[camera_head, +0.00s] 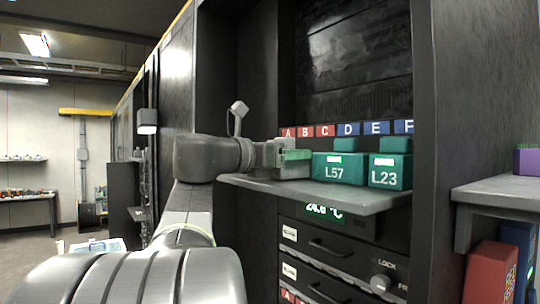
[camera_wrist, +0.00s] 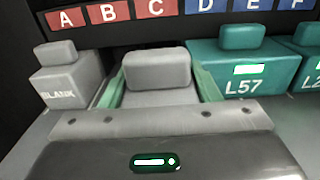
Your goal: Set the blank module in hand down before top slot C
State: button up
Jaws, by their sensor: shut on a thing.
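My gripper (camera_wrist: 160,90) is shut on a grey blank module (camera_wrist: 157,68), its green-lined fingers on either side of the module's raised grip. In the wrist view the module is below the red B and C labels, and the red C label (camera_wrist: 155,7) is just above it. In the head view my gripper (camera_head: 290,155) is low over the left part of the shelf. The module's lower part is hidden by the gripper body, so I cannot tell whether it touches the shelf.
Another grey module marked BLANK (camera_wrist: 65,85) stands left, below A. Teal modules L57 (camera_head: 337,169) and L23 (camera_head: 390,172) stand to the right on the grey shelf (camera_head: 330,198). Drawers (camera_head: 330,250) lie below. A side ledge (camera_head: 500,190) is at far right.

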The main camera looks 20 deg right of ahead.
jog(key=shift+f, duration=0.15)
jog(key=o, duration=1)
jog(key=shift+o, duration=0.2)
jog(key=shift+r, duration=0.25)
jog(key=shift+a+f, duration=0.15)
jog(key=shift+a, duration=0.15)
jog(key=b+v, duration=0.2)
jog(key=v, duration=0.9)
jog(key=shift+s, duration=0.15)
jog(key=shift+a, duration=0.1)
